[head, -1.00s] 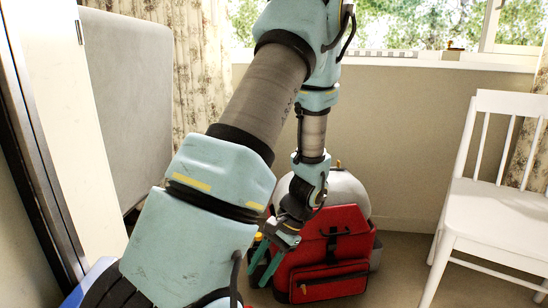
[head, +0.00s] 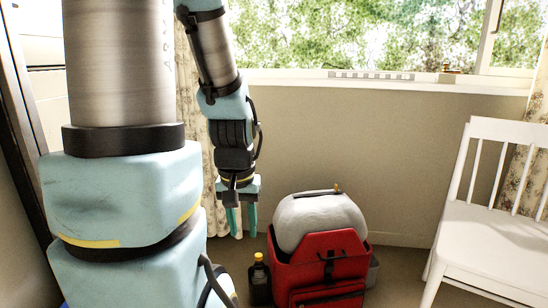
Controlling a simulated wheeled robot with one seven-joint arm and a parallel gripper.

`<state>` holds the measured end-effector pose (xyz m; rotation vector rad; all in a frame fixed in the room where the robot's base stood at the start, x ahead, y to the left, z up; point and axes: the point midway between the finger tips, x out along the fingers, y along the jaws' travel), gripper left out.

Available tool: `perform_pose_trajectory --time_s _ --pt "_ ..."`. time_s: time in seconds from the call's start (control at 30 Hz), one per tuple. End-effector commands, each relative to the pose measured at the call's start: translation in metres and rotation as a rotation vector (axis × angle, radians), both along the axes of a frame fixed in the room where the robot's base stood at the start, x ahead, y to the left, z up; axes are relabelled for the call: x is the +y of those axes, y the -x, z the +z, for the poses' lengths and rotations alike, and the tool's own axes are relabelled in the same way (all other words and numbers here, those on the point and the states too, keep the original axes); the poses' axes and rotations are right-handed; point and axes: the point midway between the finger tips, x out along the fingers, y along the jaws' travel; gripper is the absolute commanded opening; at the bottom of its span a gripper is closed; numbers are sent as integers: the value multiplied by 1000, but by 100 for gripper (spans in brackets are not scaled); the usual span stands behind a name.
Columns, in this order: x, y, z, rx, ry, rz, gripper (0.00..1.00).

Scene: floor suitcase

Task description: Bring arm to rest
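My gripper (head: 242,221) hangs at the end of my arm in the head view, pointing down, with its two teal fingers apart. Nothing shows between the fingers. It is above and to the left of the red backpack (head: 325,271) and appears clear of it. My arm's large links fill the left part of the view.
A pale grey rounded thing (head: 318,222) shows at the top of the backpack. A dark bottle (head: 259,281) with a yellow cap stands left of the backpack. A white chair (head: 492,215) is at the right. A windowsill (head: 300,80) and patterned curtain (head: 189,120) are behind.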

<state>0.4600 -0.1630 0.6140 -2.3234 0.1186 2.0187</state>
Motion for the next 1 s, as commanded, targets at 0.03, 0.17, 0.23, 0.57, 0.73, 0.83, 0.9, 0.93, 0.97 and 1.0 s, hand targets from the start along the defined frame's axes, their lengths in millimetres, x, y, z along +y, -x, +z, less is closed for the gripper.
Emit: perform_pose_trajectory --time_s 0.03,0.17,0.23,0.57,0.73,0.83,0.9,0.93,0.97,1.0 --pt "0 0 25 0 0 0 39" --pt "0 0 64 1 0 -1 39" --pt "0 0 88 1 0 -1 39" --pt "0 0 193 1 0 -1 39" --pt "0 0 246 1 0 -1 39" --pt "0 0 276 1 0 -1 39" --pt "0 0 293 1 0 -1 39" --pt "0 0 300 2 0 -1 39" --pt "0 0 305 2 0 -2 39" --pt "0 0 311 2 0 -2 39"
